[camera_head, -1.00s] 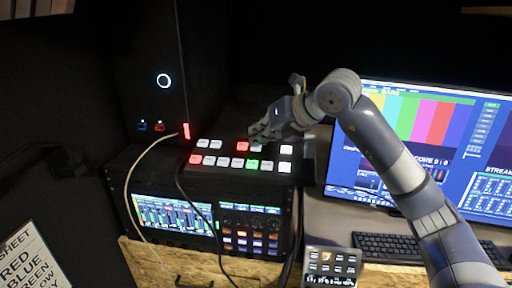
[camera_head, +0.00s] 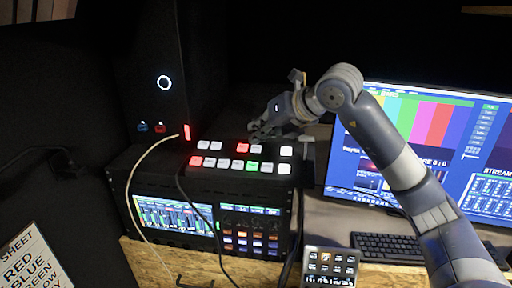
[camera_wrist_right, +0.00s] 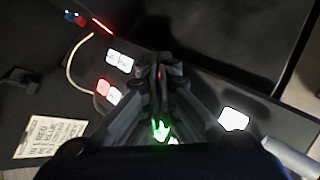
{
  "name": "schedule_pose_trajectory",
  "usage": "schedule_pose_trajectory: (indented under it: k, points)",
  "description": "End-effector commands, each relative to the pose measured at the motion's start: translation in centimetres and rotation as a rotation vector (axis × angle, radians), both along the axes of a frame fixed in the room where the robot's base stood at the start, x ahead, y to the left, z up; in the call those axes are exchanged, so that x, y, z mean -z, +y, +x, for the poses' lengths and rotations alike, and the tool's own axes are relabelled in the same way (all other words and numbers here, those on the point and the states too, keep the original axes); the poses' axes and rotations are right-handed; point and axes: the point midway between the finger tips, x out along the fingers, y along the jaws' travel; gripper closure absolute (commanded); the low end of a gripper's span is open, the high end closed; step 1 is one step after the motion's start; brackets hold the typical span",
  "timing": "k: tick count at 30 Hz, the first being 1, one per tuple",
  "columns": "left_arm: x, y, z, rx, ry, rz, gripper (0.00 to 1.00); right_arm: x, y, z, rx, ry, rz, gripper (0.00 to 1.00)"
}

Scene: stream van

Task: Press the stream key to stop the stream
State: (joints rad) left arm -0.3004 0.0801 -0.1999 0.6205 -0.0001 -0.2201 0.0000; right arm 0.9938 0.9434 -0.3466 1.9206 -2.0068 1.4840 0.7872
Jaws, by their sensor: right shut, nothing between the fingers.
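A black switcher panel (camera_head: 225,178) lies on top of the rack unit, with two rows of lit square keys. Most keys are white; red keys (camera_head: 196,160) and a green key (camera_head: 253,166) stand out. A white key (camera_head: 286,151) sits apart at the right end. I cannot read which one is the stream key. My right gripper (camera_head: 260,130) is shut and empty above the panel's back edge, just behind the upper row. In the right wrist view its closed fingers (camera_wrist_right: 160,78) point over the panel, with a large white key (camera_wrist_right: 233,119) to their right. My left gripper is not in view.
A monitor (camera_head: 430,135) with colour bars and a "STREAM" box stands at right, with a keyboard (camera_head: 390,246) below it. A small key pad (camera_head: 331,266) sits at the front. Cables (camera_head: 135,185) hang over the rack front. A dark tower (camera_head: 150,80) stands behind at left.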

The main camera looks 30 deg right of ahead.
Motion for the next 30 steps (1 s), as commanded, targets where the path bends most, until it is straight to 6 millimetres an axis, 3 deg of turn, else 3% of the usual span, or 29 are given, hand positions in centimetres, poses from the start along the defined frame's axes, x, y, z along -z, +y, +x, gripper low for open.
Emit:
schedule_pose_trajectory:
  k: [16,30]
  points:
    - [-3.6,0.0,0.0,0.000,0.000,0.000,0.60,-4.8,0.7,-0.9,-0.001,-0.001,0.000,1.00]
    - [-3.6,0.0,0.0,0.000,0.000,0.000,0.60,-4.8,0.7,-1.0,0.000,0.000,0.000,1.00]
